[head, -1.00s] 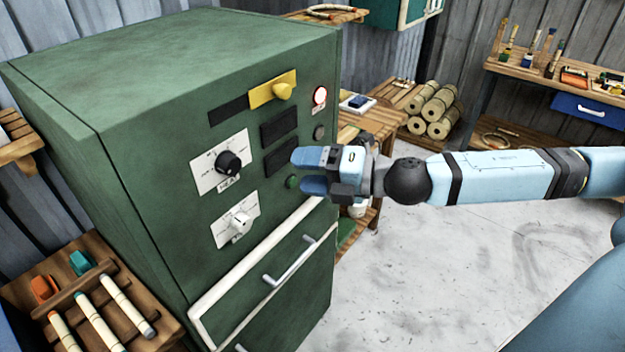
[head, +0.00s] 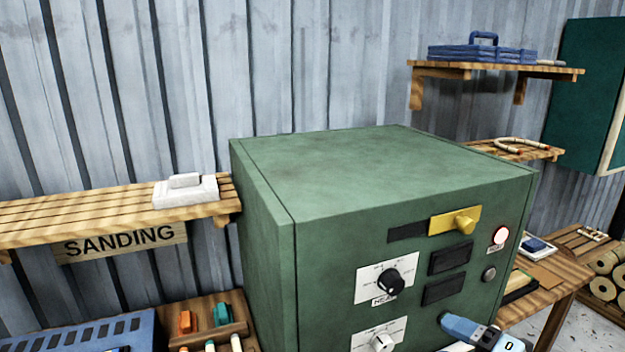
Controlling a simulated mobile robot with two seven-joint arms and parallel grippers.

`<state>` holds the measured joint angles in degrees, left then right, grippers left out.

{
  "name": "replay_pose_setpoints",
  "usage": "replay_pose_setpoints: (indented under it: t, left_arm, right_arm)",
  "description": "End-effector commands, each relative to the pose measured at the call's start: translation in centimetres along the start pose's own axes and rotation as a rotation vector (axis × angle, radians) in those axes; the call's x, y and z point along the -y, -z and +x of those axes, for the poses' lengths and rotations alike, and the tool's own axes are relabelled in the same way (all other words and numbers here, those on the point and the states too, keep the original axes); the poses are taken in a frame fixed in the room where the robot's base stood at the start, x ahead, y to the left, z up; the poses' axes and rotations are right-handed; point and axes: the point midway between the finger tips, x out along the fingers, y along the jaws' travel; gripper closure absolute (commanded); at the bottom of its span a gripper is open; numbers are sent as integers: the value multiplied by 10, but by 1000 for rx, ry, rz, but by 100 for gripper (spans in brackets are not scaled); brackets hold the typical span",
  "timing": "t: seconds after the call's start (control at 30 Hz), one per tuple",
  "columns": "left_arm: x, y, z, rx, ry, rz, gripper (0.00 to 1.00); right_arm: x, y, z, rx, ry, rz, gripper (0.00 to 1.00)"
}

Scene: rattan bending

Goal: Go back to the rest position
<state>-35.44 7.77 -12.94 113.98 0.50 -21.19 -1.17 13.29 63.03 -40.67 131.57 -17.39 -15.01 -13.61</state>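My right gripper (head: 452,337) is at the bottom edge, right of centre, in front of the lower front of a green cabinet (head: 345,172). Its two blue fingers point left with a gap between them, and nothing shows in the gap. The lower finger and most of the arm are cut off by the frame edge. I cannot tell whether the fingers touch the cabinet. My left gripper is out of view.
The cabinet front carries a black heat knob (head: 391,282), a white lower knob (head: 382,343), a yellow slider (head: 464,221) and a lit round lamp (head: 501,236). A wooden sanding shelf (head: 100,218) is left; a wooden table (head: 549,290) is right.

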Motion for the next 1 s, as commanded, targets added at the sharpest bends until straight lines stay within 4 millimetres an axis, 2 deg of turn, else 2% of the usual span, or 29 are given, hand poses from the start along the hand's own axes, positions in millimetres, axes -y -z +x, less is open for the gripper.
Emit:
replay_pose_setpoints:
  t: [0.03,0.13,0.3,0.47,0.5,0.63,0.7,0.8,0.9,1.0]
  left_arm:
    - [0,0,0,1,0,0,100]
    - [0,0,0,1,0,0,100]
    - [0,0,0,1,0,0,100]
    - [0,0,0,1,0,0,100]
    - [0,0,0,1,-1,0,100]
    - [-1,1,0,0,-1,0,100]
    - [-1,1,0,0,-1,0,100]
    - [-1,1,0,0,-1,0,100]
    - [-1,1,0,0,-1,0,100]
    - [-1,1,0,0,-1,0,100]
  right_arm:
    - [21,7,7,16,-2,116,33]
    - [59,14,16,68,-2,333,33]
    - [130,27,18,195,5,709,33]
    - [209,45,0,360,20,1063,33]
    - [229,51,-7,407,24,1147,33]
    - [286,73,-33,552,34,1380,33]
    - [309,84,-46,615,36,1469,33]
    - [330,95,-60,677,37,1552,33]
    - [340,100,-66,706,38,1589,33]
    - [341,101,-68,711,38,1596,33]
